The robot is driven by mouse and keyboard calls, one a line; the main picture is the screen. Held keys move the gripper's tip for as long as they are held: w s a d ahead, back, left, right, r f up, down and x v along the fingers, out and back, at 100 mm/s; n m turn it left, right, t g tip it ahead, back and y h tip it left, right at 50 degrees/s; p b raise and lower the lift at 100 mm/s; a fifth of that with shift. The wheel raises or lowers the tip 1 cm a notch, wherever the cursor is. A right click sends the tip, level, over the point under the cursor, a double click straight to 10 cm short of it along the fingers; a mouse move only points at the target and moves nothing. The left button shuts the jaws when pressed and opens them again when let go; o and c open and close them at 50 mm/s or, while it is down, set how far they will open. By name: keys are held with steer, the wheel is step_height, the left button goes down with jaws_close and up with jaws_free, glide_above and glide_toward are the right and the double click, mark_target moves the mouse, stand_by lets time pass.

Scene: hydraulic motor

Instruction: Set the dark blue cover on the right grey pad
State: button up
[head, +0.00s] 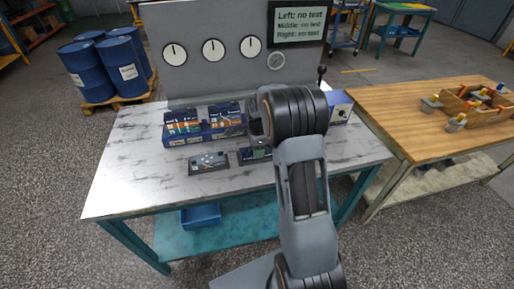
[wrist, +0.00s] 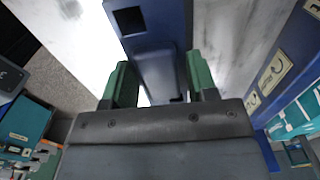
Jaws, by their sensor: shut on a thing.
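In the wrist view my gripper (wrist: 161,82) has its two green fingers on either side of a dark blue part, which I take to be the dark blue cover (wrist: 157,35). The cover has a black rectangular opening and runs up out of the top of the picture. In the head view my arm hides most of the gripper and the cover. A dark grey plate with small round marks (head: 208,163) lies on the white table. A second dark piece (head: 247,155) lies to its right, partly hidden by my arm. I cannot tell which surface is the right grey pad.
Dark blue bins (head: 203,131) with coloured parts stand behind the plate on the white table (head: 130,180). A grey gauge panel (head: 190,72) rises at the back. A blue-and-white box (head: 340,106) is right of my arm. The table's front left is clear.

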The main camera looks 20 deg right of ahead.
steer(key=shift+f, duration=0.15)
steer(key=o, duration=1.4)
